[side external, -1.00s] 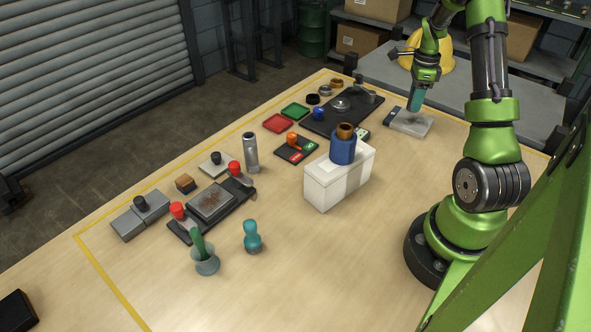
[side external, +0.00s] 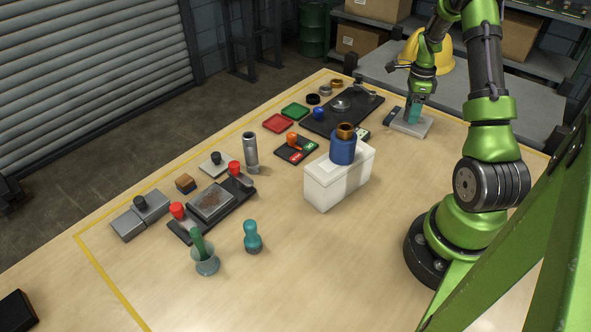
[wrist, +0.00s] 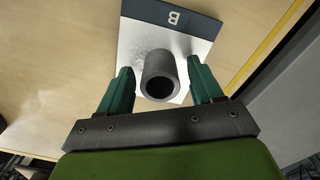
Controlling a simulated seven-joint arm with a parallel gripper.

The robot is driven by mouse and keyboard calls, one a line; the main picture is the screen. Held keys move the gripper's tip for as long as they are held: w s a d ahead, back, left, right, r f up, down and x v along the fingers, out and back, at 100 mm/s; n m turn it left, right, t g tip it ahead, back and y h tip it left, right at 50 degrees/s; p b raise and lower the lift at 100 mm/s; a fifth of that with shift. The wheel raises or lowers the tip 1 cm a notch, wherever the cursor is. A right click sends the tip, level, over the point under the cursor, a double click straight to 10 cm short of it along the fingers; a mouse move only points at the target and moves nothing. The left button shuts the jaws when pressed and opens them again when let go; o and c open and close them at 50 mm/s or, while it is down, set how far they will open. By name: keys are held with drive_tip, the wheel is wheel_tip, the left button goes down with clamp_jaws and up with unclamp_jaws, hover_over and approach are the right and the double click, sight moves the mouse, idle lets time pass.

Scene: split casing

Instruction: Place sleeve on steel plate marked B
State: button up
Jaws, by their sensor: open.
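The grey sleeve (wrist: 160,66) stands on the light steel plate (wrist: 133,42) in the wrist view, its open end facing the camera. The plate has a dark strip marked B (wrist: 173,17) at its far edge. My gripper (wrist: 162,78) is open, with one teal finger on each side of the sleeve and a visible gap on both sides. In the side view my gripper (side external: 413,114) is low over the plate (side external: 404,128) at the back right of the table. I cannot make out the sleeve there behind the fingers.
A white box (side external: 322,189) with a blue cylinder (side external: 343,149) on it stands mid-table. A dark tray (side external: 345,120) lies left of the plate. Another upright metal tube (side external: 251,153) stands farther left.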

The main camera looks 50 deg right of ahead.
wheel_tip(320, 180, up, 12)
drive_tip(key=w+a+r+n+t, duration=0.1)
drive_tip(key=w+a+r+n, duration=0.2)
drive_tip(key=a, duration=0.2)
drive_tip(key=w+a+r+n+t, duration=0.1)
drive_tip(key=w+a+r+n, duration=0.15)
drive_tip(key=a, duration=0.25)
drive_tip(key=s+a+r+n+t, duration=0.1)
drive_tip(key=a+r+n+t, duration=0.15)
drive_tip(key=a+n, duration=0.6)
drive_tip(key=s+a+r+n+t, duration=0.1)
drive_tip(key=a+r+n, duration=0.25)
drive_tip(key=a, duration=1.05)
drive_tip(key=s+a+f+n+t+y, duration=0.1)
drive_tip(key=s+a+n+y, duration=0.1)
drive_tip(key=s+a+n, duration=0.3)
drive_tip(key=a+n, duration=0.3)
drive_tip(key=shift+s+a+f+t, duration=0.2)
drive_tip(key=shift+a+f+t, duration=0.1)
drive_tip(key=shift+f+t, duration=0.1)
